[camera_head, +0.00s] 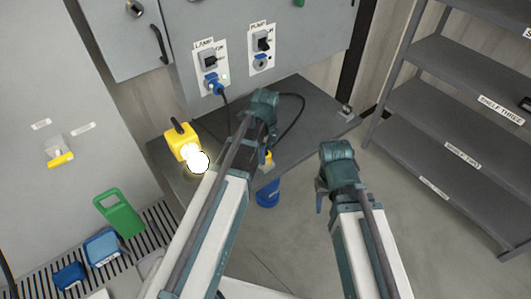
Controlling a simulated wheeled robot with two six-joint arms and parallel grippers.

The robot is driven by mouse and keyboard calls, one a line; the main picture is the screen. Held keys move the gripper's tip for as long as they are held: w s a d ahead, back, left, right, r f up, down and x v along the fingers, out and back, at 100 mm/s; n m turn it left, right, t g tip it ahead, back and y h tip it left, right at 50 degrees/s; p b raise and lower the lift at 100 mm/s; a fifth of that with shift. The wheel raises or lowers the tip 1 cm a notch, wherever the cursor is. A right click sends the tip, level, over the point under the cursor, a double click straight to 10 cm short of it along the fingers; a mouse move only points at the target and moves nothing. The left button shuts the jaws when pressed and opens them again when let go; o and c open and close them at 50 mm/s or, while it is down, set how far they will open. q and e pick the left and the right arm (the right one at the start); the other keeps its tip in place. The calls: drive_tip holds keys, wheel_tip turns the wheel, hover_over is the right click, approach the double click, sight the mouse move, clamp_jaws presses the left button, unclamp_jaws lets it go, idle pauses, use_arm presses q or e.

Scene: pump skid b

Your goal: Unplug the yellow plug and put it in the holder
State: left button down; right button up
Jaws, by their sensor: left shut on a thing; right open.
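The yellow plug (267,158) shows as a small patch beside my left forearm, at the table's front edge. My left gripper (264,146) is shut on it; the fingers are mostly hidden by my own arm. A black cord loops over the table beside it. The blue cup-like holder (268,194) stands just below the plug in the picture; whether they touch cannot be told. The pump socket (261,62) on the panel has no plug in it. My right gripper (322,198) is open and empty, to the right of the holder.
A blue plug (213,84) sits in the lamp socket. A lit yellow lamp (182,143) stands at the left of the dark table (310,120). Grey shelves (440,110) stand at the right.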

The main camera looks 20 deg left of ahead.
use_arm(q)
drive_tip(key=shift+f, duration=0.2)
drive_tip(key=shift+c, duration=1.4)
unclamp_jaws()
drive_tip(key=shift+r, duration=0.15)
wheel_tip(320, 180, up, 14)
drive_tip(key=p, duration=1.3)
drive_tip(key=shift+f+p, duration=0.2)
drive_tip(key=shift+p, duration=0.15)
drive_tip(key=s+d+n+y, duration=0.1)
drive_tip(key=s+d+n, duration=0.9)
drive_tip(key=s+n, duration=0.4)
drive_tip(key=shift+s+d+f+n, duration=0.15)
drive_tip(key=shift+d+f+n, duration=0.1)
drive_tip(key=shift+n, duration=0.65)
